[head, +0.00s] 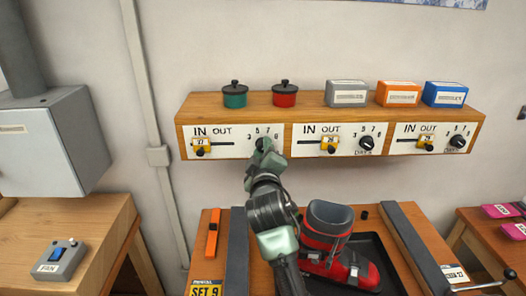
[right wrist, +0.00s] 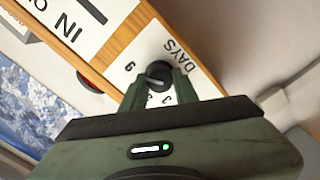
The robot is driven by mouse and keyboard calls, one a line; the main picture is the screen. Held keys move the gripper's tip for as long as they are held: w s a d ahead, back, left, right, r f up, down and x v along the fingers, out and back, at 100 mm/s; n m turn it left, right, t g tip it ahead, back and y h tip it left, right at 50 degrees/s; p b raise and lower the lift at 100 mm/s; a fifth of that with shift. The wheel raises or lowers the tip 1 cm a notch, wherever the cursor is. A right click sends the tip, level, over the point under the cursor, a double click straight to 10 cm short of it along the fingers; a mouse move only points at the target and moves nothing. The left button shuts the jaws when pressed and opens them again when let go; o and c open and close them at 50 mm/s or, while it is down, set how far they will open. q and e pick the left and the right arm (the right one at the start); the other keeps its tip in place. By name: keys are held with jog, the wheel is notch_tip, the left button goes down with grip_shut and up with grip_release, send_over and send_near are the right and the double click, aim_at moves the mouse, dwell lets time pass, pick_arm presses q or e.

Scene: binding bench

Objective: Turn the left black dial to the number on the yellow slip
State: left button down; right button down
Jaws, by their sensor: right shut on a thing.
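The left black dial (head: 262,142) is on the left white panel of the wooden shelf front. My right gripper (head: 262,150) is in front of it and hides most of it and part of its scale. In the right wrist view, both fingers (right wrist: 158,90) are shut on the sides of the dial (right wrist: 158,71). Several numbers show around it, with "DAYS" beside them. Its pointer setting cannot be told. The yellow slip (head: 205,289) lies at the front left of the middle bench, cut off at the bottom edge, and appears to read "SET 9". My left gripper is not in view.
Two more dials (head: 366,143) (head: 457,142) and yellow-tagged sliders (head: 201,147) are on the panels. Pots and boxes (head: 399,93) stand on the shelf (head: 305,104). Below, a red ski boot (head: 330,245) stands on a black tray (head: 392,282), close to my right arm.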

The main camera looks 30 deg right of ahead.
jog(key=shift+f, duration=0.1)
dwell(0.4)
jog(key=c, duration=1.1)
grip_release()
jog(key=b+v, duration=0.2)
jog(key=v, duration=0.6)
jog(key=shift+d+b, duration=0.1)
jog(key=shift+b, duration=0.2)
